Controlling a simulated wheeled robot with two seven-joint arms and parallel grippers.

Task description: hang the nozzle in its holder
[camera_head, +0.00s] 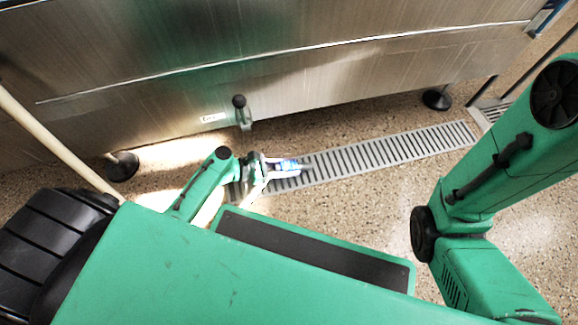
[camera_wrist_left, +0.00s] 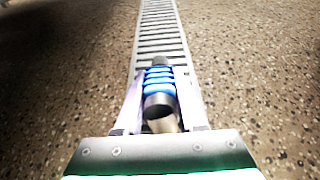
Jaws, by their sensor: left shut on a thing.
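The nozzle (camera_head: 289,165) is a short piece with a blue ribbed sleeve and dark ends. My left gripper (camera_head: 296,168) is shut on it, low over the floor drain. In the left wrist view the nozzle (camera_wrist_left: 159,80) lies lengthwise between the two fingers, its dark open end towards the wrist.
A slotted drain grate (camera_head: 400,148) runs across the speckled floor. Open floor lies right of my left gripper.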

